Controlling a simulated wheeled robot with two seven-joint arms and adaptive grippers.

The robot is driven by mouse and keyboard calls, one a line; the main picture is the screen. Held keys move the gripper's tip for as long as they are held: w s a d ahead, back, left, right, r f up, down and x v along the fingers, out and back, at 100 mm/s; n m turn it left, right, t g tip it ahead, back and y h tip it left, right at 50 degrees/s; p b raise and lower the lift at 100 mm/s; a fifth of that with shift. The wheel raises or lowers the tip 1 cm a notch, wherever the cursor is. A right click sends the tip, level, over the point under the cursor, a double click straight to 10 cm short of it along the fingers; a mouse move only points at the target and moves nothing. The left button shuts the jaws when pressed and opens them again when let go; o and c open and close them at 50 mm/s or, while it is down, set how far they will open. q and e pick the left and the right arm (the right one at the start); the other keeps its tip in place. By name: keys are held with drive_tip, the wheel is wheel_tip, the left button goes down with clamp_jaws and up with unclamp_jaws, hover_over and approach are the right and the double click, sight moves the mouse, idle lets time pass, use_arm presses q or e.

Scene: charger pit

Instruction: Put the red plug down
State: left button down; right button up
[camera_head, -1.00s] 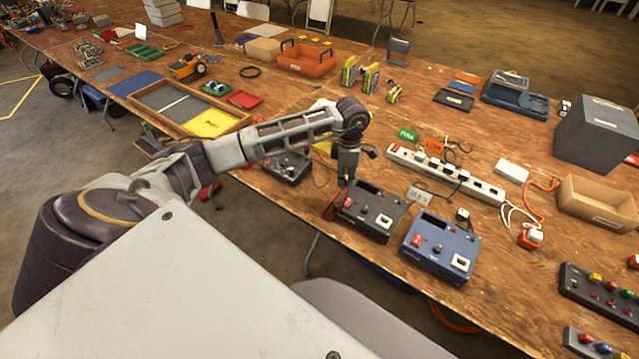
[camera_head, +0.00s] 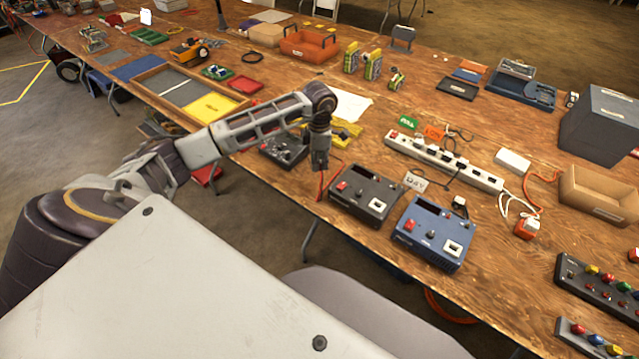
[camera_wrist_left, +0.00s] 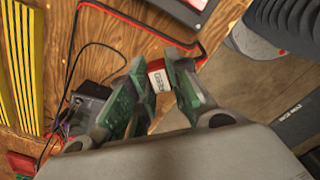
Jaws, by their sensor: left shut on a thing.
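My left gripper (camera_head: 319,167) hangs above the table's front edge, just left of the dark control box (camera_head: 366,195). In the left wrist view the gripper (camera_wrist_left: 160,92) is shut on the red plug (camera_wrist_left: 157,66), which has a white label. The plug sits between the green finger pads. A red cable (camera_wrist_left: 140,22) runs behind the fingers along the table edge; where it joins the plug is unclear. In the head view the plug itself is too small to make out. My right gripper is not in view.
A blue control box (camera_head: 432,232) stands right of the dark one. A white power strip (camera_head: 443,162) lies behind them. Another dark device (camera_head: 284,150) and a yellow item (camera_head: 345,132) are close to the gripper. Bare wood (camera_head: 540,245) shows toward the right.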

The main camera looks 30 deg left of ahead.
use_arm(q)
wheel_tip(320, 180, down, 5)
drive_tip(key=shift+r, duration=0.2)
drive_tip(key=shift+f, duration=0.45)
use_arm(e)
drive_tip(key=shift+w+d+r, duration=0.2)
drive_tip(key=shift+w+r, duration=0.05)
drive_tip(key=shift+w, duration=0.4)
use_arm(q)
drive_tip(key=shift+f, duration=1.9)
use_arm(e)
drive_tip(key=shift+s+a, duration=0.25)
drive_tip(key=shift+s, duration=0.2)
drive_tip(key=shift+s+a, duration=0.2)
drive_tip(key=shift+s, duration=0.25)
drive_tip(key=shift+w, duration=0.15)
